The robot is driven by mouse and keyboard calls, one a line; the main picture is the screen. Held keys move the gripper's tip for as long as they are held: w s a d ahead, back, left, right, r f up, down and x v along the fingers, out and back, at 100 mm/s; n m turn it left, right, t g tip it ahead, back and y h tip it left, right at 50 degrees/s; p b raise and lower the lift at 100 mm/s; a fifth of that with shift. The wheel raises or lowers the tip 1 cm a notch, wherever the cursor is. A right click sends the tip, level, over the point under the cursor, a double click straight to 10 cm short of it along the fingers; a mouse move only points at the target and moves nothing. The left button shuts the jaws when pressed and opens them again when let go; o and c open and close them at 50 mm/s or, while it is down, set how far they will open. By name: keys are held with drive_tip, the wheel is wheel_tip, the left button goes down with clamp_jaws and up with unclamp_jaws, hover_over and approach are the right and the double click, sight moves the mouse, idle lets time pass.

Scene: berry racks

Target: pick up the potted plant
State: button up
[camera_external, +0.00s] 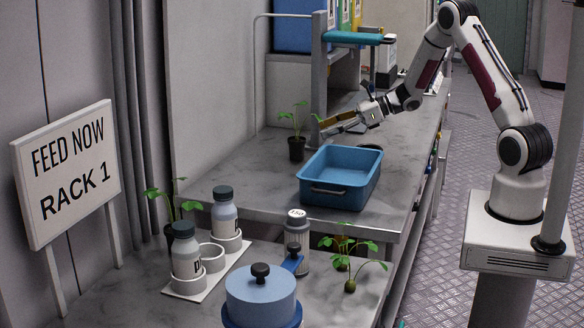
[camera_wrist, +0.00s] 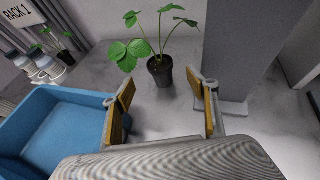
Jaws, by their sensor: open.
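A potted plant (camera_external: 296,148) in a small black pot stands on the grey marbled counter, left of and behind the blue tray. In the wrist view the same plant (camera_wrist: 160,72) stands upright beyond my fingertips, its pot roughly between them. My gripper (camera_external: 341,124) is open and empty, to the right of the plant and apart from it. In the wrist view my gripper (camera_wrist: 165,100) shows two orange-padded fingers spread wide.
The blue tray (camera_external: 338,194) sits on the counter near the plant and also shows at the left of the wrist view (camera_wrist: 92,97). A grey shelf post (camera_external: 319,70) rises close behind the plant. Bottles in a white rack (camera_external: 206,280) and a blue lidded pot (camera_external: 261,297) stand in front.

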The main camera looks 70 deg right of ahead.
sight(299, 139)
drive_tip(key=shift+x, duration=2.25)
drive_tip(key=shift+x, duration=3)
drive_tip(key=shift+s, duration=0.1)
drive_tip(key=c, duration=1.3)
